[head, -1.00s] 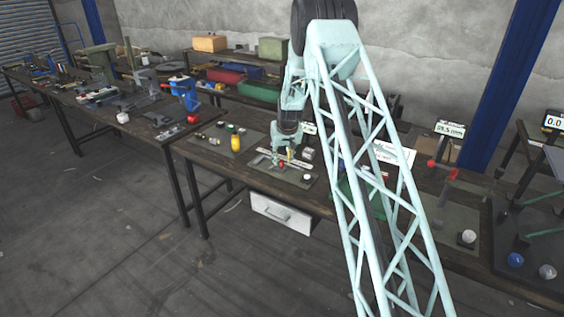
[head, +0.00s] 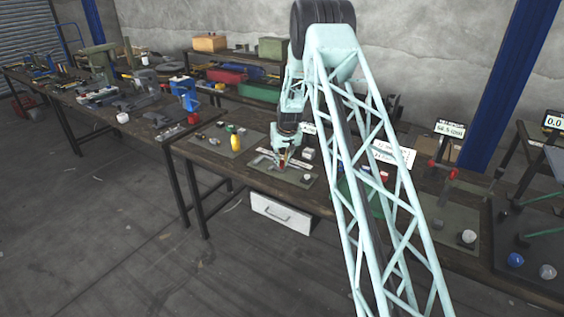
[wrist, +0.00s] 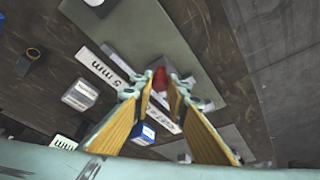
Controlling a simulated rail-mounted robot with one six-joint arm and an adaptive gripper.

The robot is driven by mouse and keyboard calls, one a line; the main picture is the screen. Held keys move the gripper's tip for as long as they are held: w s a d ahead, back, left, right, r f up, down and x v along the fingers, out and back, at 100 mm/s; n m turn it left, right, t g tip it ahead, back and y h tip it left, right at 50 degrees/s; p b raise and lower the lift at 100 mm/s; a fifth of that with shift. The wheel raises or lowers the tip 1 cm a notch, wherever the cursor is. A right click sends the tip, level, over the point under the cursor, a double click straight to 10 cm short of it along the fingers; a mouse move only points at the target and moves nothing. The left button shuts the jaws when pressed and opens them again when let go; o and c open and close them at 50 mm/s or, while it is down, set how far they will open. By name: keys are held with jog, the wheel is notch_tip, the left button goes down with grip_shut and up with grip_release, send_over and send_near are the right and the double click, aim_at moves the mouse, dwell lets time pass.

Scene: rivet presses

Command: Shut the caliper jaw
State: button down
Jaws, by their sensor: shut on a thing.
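My gripper (wrist: 163,88) is in the middle of the wrist view, its two yellow-padded fingers closed to a narrow gap around a red piece (wrist: 160,77), seen between the fingertips. The red piece seems to be on the caliper's sliding jaw; its lower part is hidden. A white strip (wrist: 103,68) with "5 mm" lettering runs under the fingers. In the head view my gripper (head: 283,164) is low over the grey caliper (head: 262,159) on a mat on the bench. The fingers hide most of the jaw, so its gap cannot be seen.
Small blocks (head: 308,154) and a pale round piece (head: 307,178) are close on the right.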

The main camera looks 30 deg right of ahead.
jog(key=shift+w, duration=0.15)
jog(key=w+a, duration=0.1)
jog(key=w, duration=0.1)
jog(key=w+a, duration=0.2)
jog(key=w, duration=0.1)
jog(key=shift+w+a, duration=0.3)
jog(key=shift+w, duration=0.05)
jog(key=shift+w+a+r+b, duration=0.1)
jog(key=shift+w+b, duration=0.15)
jog(key=shift+b, duration=0.05)
jog(key=c, duration=2.5)
grip_release()
jog(key=shift+w+a, duration=0.2)
jog(key=shift+c, duration=0.2)
jog(key=shift+s, duration=0.1)
jog(key=shift+s+d+r, duration=0.1)
